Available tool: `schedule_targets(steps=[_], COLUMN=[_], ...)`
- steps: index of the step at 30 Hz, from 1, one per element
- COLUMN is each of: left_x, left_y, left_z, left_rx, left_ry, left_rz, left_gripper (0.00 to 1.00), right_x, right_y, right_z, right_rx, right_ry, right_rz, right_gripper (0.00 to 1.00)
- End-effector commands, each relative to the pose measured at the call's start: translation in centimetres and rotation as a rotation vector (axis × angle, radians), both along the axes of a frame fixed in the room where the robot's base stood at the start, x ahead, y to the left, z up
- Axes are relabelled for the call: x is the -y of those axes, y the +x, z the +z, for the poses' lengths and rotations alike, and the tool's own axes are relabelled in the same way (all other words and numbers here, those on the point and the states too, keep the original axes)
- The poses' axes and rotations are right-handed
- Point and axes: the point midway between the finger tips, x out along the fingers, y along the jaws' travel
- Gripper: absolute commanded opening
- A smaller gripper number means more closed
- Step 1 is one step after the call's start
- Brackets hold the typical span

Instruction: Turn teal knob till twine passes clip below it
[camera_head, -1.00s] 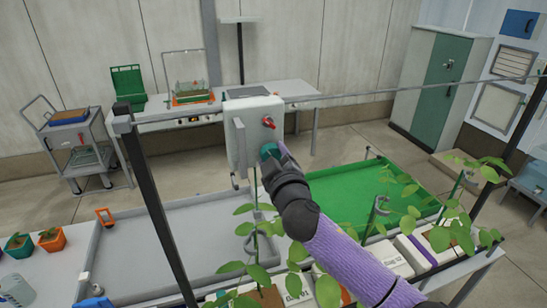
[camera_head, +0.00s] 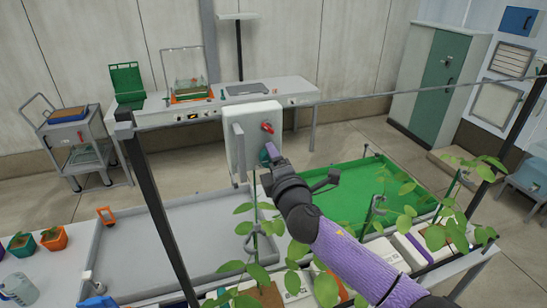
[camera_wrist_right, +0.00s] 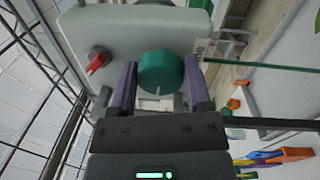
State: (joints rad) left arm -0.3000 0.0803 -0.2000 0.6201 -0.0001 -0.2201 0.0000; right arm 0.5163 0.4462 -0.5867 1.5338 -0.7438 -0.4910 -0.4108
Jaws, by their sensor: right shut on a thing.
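The teal knob (camera_head: 266,156) is on the front of a pale grey box (camera_head: 239,136), below a red knob (camera_head: 267,127). My right gripper (camera_head: 268,163) reaches it from the lower right and covers most of it. In the right wrist view, the teal knob (camera_wrist_right: 160,72) sits between the two purple fingers of my right gripper (camera_wrist_right: 160,80), which is shut on it. A thin green line, perhaps the twine (camera_head: 254,188), hangs below the box beside the plant stem. I cannot make out the clip for certain. My left gripper is not in view.
A horizontal rail (camera_head: 400,92) runs across behind my right arm, between dark posts (camera_head: 155,210). Leafy plants (camera_head: 258,228) stand close below my forearm. A green tray (camera_head: 350,195) and a grey tray (camera_head: 165,235) lie below. The red knob (camera_wrist_right: 97,60) is close to one finger.

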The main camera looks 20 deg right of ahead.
Motion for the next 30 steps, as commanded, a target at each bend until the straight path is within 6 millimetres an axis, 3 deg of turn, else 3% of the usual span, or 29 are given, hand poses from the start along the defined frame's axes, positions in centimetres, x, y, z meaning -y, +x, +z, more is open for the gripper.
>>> schedule_targets(steps=[15,30], left_x=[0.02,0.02], left_y=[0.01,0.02], left_z=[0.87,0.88], left_rx=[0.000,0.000], left_ry=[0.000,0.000], left_rz=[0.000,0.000], left_gripper=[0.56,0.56], right_x=[0.01,-0.03], right_y=[0.00,-0.02], right_z=[0.16,0.15], right_rx=[0.015,0.020], right_ry=[-0.451,-0.657], right_rz=[0.000,0.000], right_gripper=[0.04,0.04])
